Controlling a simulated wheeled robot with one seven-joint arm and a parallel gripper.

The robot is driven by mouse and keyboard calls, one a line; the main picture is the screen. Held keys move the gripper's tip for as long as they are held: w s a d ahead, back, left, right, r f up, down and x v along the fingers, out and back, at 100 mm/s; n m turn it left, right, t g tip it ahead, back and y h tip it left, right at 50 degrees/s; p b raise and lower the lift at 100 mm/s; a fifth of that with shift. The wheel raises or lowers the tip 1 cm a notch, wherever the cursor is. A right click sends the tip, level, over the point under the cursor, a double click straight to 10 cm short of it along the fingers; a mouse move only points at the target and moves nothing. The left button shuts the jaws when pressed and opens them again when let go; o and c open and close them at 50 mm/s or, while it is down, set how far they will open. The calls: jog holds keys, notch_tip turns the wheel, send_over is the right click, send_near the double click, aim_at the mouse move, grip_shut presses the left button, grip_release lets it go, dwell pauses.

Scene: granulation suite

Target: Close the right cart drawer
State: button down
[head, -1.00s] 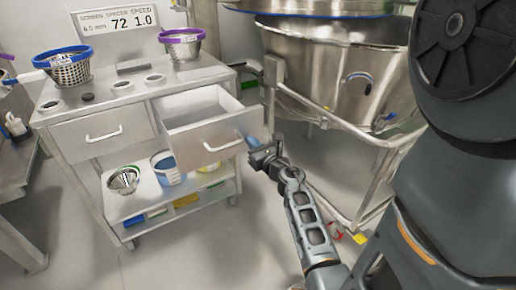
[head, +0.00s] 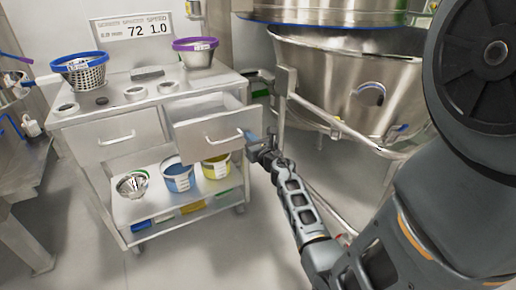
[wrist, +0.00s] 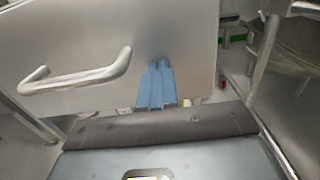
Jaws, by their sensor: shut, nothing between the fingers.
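The right cart drawer (head: 208,133) is pulled part way out of the steel cart, and its inside shows from above in the head view. Its handle (head: 226,138) is a curved silver bar, which also shows at the left in the wrist view (wrist: 76,78). My gripper (head: 254,139) is at the right end of the drawer front. In the wrist view its blue fingers (wrist: 157,84) are together, empty, and overlap the drawer front (wrist: 190,40) right of the handle. They look to be against it, but contact is hard to tell. The left drawer (head: 118,138) is shut.
A blue-rimmed basket (head: 82,71) and a purple-rimmed basket (head: 196,53) stand on the cart top. A blue bucket (head: 178,177) and a yellow bucket (head: 216,167) sit on the lower shelf. A large steel bowl (head: 345,80) with a tubular frame stands close right of my gripper.

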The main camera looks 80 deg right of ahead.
jog(key=b+x, duration=0.6)
jog(key=x, duration=1.1)
jog(key=shift+w+d+f, duration=0.1)
jog(key=shift+w, duration=0.15)
jog(key=shift+w+d+r, duration=0.15)
jog(key=shift+r, duration=0.15)
